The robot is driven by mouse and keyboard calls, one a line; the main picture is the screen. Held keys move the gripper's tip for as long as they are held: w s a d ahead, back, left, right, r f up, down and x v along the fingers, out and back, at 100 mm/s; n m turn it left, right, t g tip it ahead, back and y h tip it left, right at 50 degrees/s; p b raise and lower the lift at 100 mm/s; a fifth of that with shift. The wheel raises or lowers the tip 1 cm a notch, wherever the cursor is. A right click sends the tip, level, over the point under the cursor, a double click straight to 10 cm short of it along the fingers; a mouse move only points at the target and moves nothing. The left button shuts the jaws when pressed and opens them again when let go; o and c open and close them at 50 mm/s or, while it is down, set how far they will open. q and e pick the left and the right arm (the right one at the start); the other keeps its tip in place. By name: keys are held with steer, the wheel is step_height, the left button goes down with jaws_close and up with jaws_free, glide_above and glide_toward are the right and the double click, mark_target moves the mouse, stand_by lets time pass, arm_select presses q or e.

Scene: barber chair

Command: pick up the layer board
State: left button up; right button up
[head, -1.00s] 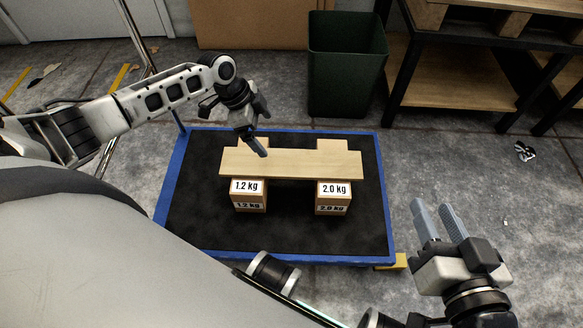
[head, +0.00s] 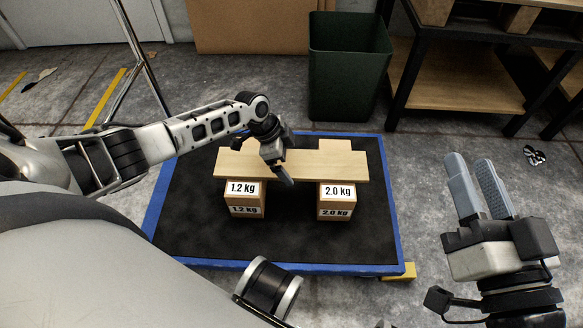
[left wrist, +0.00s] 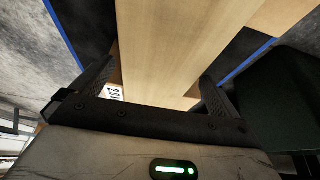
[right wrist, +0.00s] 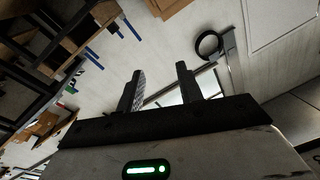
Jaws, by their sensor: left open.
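The layer board (head: 330,165), a long pale wooden plank, lies flat across boxes labelled 1.2 kg (head: 243,198) on the left and 2.0 kg (head: 336,203) on the right. My left gripper (head: 286,180) points down over the middle of the board in the head view. In the left wrist view the board (left wrist: 175,45) shows between its two spread fingers (left wrist: 157,92); I cannot tell whether they touch it. My right gripper (head: 472,163) is empty with its fingers apart, off to the right of the platform. The right wrist view shows its fingers (right wrist: 156,80) apart too.
The boxes stand on a black platform with a blue rim (head: 330,268). A dark green bin (head: 348,75) stands behind it. A black-framed shelf (head: 450,85) is at the back right. Grey floor is clear between platform and right gripper.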

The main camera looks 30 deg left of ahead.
arm_select(q)
steer(key=c, duration=1)
steer(key=shift+o, duration=0.2)
steer(key=shift+r, duration=0.15)
